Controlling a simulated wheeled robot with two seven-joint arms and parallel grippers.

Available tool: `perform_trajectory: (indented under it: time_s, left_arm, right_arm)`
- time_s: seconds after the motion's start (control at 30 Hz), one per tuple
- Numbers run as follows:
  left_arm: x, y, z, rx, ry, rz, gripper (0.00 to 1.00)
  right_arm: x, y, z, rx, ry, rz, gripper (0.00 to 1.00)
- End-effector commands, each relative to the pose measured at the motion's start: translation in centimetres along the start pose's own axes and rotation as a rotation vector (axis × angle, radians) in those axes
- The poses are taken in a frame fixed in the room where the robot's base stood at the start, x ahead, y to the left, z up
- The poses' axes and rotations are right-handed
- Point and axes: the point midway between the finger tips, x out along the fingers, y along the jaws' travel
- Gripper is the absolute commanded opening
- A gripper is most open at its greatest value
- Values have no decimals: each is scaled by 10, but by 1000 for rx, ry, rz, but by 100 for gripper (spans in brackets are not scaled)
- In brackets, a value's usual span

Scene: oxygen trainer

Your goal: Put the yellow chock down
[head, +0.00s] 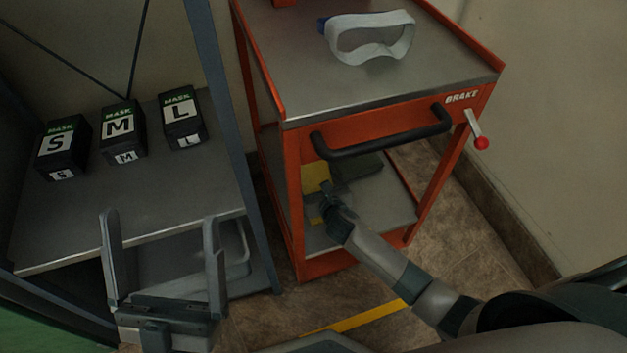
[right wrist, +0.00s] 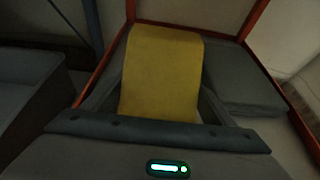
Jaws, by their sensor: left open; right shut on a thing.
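The yellow chock (head: 315,176) is inside the orange cart, over its lower shelf (head: 385,205), near the left front post. In the right wrist view the chock (right wrist: 162,70) stands out between the fingers of my right gripper. My right gripper (head: 328,190) is shut on it; the fingers are partly hidden in the head view. I cannot tell whether the chock touches the shelf. My left gripper (head: 165,270) is open and empty, in front of the grey rack at the lower left.
The orange cart (head: 378,148) has a black handle (head: 385,140) and a red-knobbed brake lever (head: 479,138). A dark grey block (head: 358,168) sits on the lower shelf. Mask boxes S (head: 64,148), M (head: 123,133) and L (head: 183,118) stand on the rack.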

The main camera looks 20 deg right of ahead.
Motion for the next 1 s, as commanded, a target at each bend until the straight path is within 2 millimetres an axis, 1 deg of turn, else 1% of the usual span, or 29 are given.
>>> perform_trajectory:
  time_s: [0.07,0.2,0.23,0.3,0.73,0.83,0.93,0.97,1.0]
  left_arm:
    - [0,0,0,0,-1,0,97]
    - [0,0,-1,1,9,0,97]
    - [1,-1,-2,2,13,1,97]
    - [1,-1,-2,1,15,1,97]
    - [2,0,-1,1,3,1,97]
    - [3,1,1,-1,-17,0,97]
    - [1,4,5,-8,-56,-3,97]
    - [-3,6,9,-13,-85,-3,97]
    - [-12,11,16,-25,-137,-2,97]
  right_arm:
    - [0,0,2,0,-3,1,38]
    - [1,0,-1,0,-3,1,38]
    - [1,0,-3,1,0,0,83]
    - [1,0,-2,1,0,0,97]
    - [-2,0,1,0,1,0,97]
    - [-9,0,0,0,2,0,97]
    - [-21,0,1,0,2,0,97]
    - [-26,0,1,0,2,1,97]
    - [-32,0,1,-1,2,1,97]
